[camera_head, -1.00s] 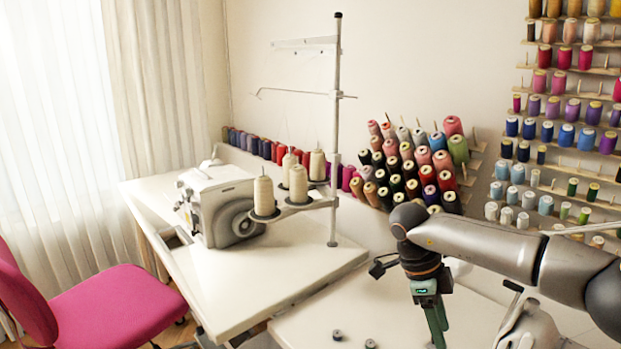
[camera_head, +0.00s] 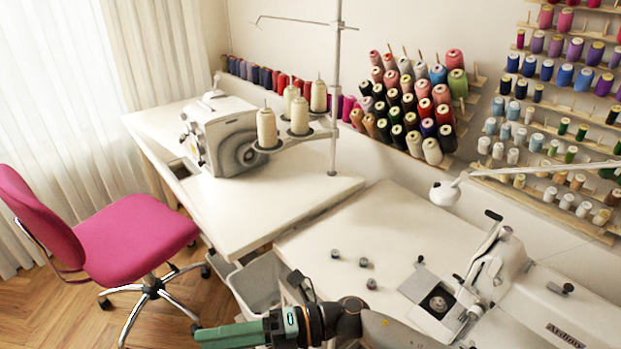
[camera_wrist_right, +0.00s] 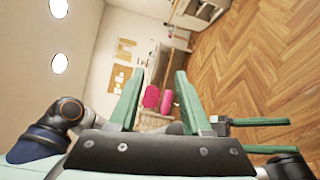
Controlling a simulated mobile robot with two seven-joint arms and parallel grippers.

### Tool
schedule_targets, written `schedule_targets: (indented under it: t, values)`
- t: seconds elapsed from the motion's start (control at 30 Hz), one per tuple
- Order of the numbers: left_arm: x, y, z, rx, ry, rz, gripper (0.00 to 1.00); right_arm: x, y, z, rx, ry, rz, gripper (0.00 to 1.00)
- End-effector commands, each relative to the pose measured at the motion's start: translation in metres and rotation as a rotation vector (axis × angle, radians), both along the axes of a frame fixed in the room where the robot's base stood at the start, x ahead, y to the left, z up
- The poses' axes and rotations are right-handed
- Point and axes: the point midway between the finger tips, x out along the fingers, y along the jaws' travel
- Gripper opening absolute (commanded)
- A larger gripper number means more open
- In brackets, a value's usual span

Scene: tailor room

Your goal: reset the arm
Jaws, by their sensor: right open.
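My right gripper (camera_head: 232,335) shows at the bottom of the head view. Its green fingers point left, and the dark wrist and arm links run off to the right. In the right wrist view its two green fingers (camera_wrist_right: 158,105) stand wide apart with nothing between them. The gripper is open and empty, in front of the table's near edge. Two more green bars (camera_wrist_right: 258,135) show at the right of the wrist view. No left gripper shows in the head view.
A white sewing table (camera_head: 375,235) carries several small bobbins (camera_head: 365,263) and a machine (camera_head: 490,270). Another machine (camera_head: 222,140) stands farther left beside thread cones (camera_head: 266,128). A grey bin (camera_head: 255,283) is below the table edge. A pink chair (camera_head: 135,230) stands on open wooden floor.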

Motion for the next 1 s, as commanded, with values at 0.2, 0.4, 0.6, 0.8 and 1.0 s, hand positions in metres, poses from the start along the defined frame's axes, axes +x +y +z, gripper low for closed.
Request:
schedule_targets:
  t: [0.2, 0.4, 0.6, 0.8, 1.0]
  values:
    - [-0.004, 0.002, 0.015, 0.001, 0.004, 0.006, 0.5, 0.042, -0.023, 0.032, 0.272, 0.501, -0.396, 0.48]
    - [-0.006, 0.005, 0.026, 0.003, 0.002, 0.013, 0.5, 0.076, -0.094, -0.004, 0.426, 0.981, -0.767, 0.48]
    - [-0.009, 0.011, 0.035, 0.011, 0.006, 0.023, 0.5, 0.059, -0.186, -0.085, 0.513, 1.463, -1.138, 0.48]
    - [-0.009, 0.015, 0.043, 0.016, 0.003, 0.031, 0.5, -0.013, -0.267, -0.16, 0.543, 1.868, -1.458, 0.48]
    - [-0.009, 0.015, 0.048, 0.014, -0.004, 0.033, 0.5, -0.064, -0.303, -0.19, 0.545, 2.06, -1.614, 0.48]
